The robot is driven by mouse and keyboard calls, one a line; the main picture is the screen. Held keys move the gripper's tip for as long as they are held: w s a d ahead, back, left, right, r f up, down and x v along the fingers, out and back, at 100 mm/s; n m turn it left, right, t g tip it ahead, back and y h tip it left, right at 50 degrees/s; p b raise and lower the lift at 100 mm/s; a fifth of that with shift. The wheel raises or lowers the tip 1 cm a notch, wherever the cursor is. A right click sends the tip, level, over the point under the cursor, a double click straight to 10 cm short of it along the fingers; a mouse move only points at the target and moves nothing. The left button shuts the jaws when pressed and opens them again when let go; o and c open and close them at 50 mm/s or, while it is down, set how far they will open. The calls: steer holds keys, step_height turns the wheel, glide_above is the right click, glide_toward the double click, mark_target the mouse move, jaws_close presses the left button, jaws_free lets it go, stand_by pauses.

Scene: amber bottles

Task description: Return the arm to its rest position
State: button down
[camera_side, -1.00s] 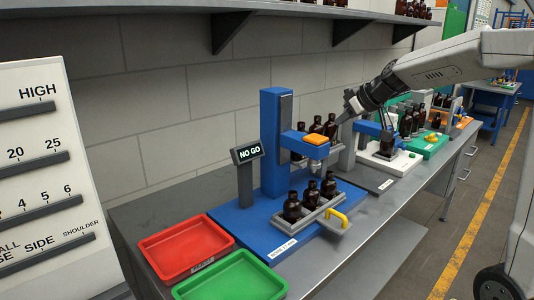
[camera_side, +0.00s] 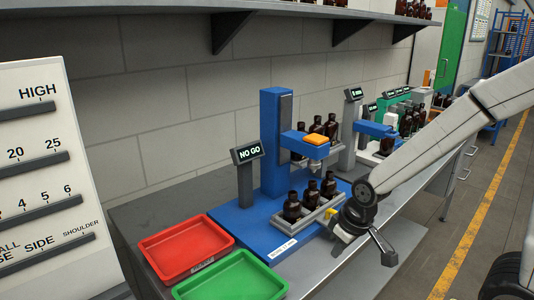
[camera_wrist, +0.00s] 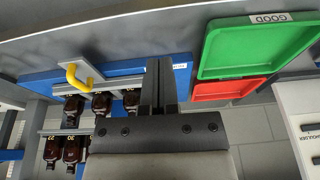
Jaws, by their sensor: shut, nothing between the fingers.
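My gripper (camera_side: 386,256) is low at the front of the bench, in front of the blue gauge station. Its jaws point toward the front right in the side view. In the wrist view my gripper (camera_wrist: 159,62) has its two fingers close together with nothing between them. Several amber bottles (camera_side: 292,207) stand upright in a grey rack with a yellow handle, just left of my wrist. They also show in the wrist view (camera_wrist: 101,104), apart from the fingers.
A red tray (camera_side: 146,250) and a green tray (camera_side: 182,291) sit at the left. The blue station (camera_side: 270,185) has a NO GO display (camera_side: 247,152). More stations line the bench behind my arm. A wall shelf (camera_side: 300,12) runs overhead.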

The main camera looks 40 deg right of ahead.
steer(key=shift+s+a+f, duration=0.25)
steer(key=shift+s+f, duration=0.1)
steer(key=shift+s, duration=0.2)
steer(key=shift+s+a+f, duration=0.25)
steer(key=shift+s+f, duration=0.1)
steer(key=shift+s, duration=0.15)
